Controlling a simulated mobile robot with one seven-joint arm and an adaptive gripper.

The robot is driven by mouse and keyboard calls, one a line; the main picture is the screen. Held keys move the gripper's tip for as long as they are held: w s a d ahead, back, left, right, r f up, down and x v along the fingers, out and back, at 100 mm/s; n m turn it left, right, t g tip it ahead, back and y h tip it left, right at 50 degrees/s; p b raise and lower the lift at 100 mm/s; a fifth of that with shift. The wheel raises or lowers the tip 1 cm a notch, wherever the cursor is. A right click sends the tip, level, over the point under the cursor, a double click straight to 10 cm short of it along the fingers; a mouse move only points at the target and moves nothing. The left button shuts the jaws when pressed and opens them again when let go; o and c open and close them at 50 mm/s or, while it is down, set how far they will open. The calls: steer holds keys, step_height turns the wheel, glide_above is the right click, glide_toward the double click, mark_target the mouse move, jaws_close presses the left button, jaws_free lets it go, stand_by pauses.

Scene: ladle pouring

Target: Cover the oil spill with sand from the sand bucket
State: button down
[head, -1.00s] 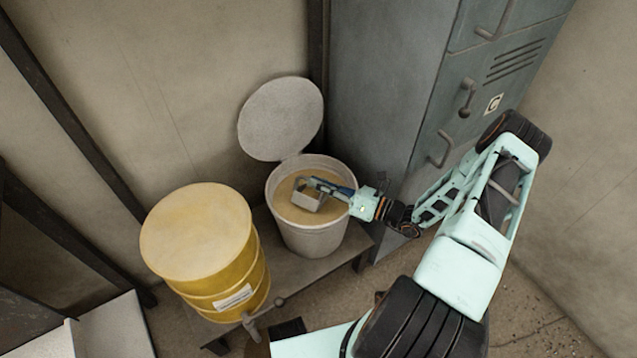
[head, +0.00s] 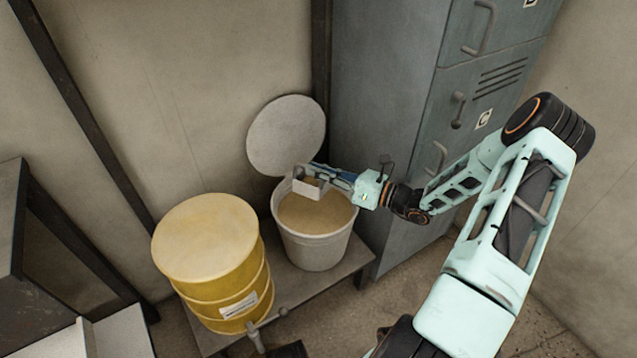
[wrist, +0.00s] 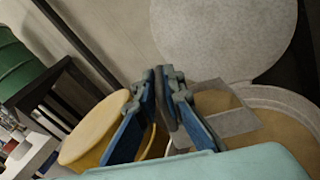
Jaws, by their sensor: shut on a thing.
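The sand bucket (head: 316,252) is a pale round pail with its lid (head: 286,136) swung up behind it. Tan sand (head: 322,216) fills much of it. My gripper (head: 321,172) is shut on the handle of a grey metal scoop (head: 304,188). The scoop is raised at the bucket's back left rim, above the sand, with some tan sand showing inside it. In the wrist view, the blue fingers (wrist: 163,80) close around a dark handle, and the scoop (wrist: 222,125) overlaps the bucket's rim (wrist: 262,90). I cannot make out the oil spill in either view.
A yellow drum (head: 208,262) with a tap stands left of the bucket on the same low bench (head: 290,287). A grey locker (head: 390,130) rises close on the right, the wall is behind. A dark frame (head: 50,235) stands at the left. Floor shows at lower right.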

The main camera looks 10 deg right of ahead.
steer(key=shift+s+a+r+n, duration=1.45)
steer(key=shift+s+n, duration=0.05)
steer(key=shift+s, duration=0.15)
